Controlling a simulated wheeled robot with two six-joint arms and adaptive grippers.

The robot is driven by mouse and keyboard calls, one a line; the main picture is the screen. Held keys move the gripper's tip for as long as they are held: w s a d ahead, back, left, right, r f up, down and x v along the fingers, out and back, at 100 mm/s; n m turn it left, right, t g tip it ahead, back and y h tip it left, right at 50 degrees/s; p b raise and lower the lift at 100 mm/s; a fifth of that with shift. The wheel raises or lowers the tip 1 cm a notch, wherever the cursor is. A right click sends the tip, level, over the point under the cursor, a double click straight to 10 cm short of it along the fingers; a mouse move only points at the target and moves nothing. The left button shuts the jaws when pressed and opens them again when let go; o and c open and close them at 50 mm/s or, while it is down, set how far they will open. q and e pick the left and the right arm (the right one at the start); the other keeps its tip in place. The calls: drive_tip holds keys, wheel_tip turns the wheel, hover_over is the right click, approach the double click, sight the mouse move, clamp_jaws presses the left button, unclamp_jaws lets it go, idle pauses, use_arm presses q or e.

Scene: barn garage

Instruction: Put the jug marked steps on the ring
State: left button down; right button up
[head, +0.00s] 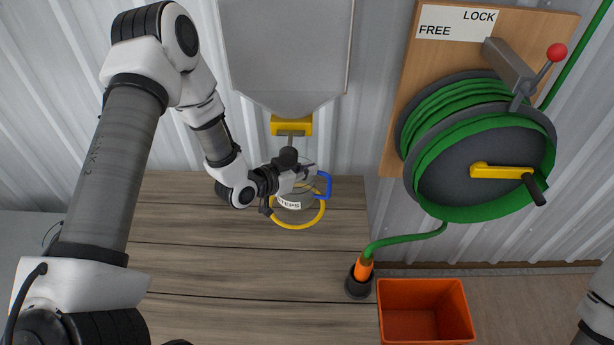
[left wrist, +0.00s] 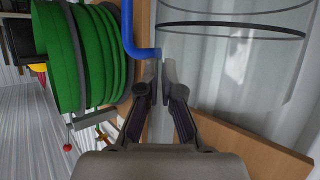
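The clear jug (head: 292,203) with a white "STEPS" label and a blue handle (head: 325,186) is upright at the back of the wooden bench. It appears within the yellow ring (head: 299,227), whose front edge shows below it; whether its base touches the bench I cannot tell. My left gripper (head: 308,171) is at the jug's upper part, beside the handle. In the left wrist view, its fingers (left wrist: 161,70) are nearly together at the clear wall of the jug (left wrist: 232,72), close to the blue handle (left wrist: 130,35), and look shut on the wall. My right gripper is out of view.
A grey hopper (head: 285,50) with a yellow outlet (head: 291,126) hangs just above the jug. A green hose reel (head: 480,150) is on the wall at right. An orange bin (head: 424,341) stands at lower right. The front of the bench (head: 240,265) is clear.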

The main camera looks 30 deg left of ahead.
use_arm(q)
wheel_tip(320, 180, down, 3)
drive_tip(key=shift+s+f+p, duration=0.1)
drive_tip(key=shift+f+p, duration=0.05)
drive_tip(key=shift+p, duration=0.15)
drive_tip(key=shift+s+f, duration=0.1)
drive_tip(key=shift+f, duration=0.1)
drive_tip(key=c, duration=1.3)
unclamp_jaws()
drive_tip(key=shift+r, duration=0.15)
drive_tip(key=shift+s+r, duration=0.1)
drive_tip(key=shift+r, duration=0.05)
approach(302, 181)
drive_tip(key=shift+s, duration=0.15)
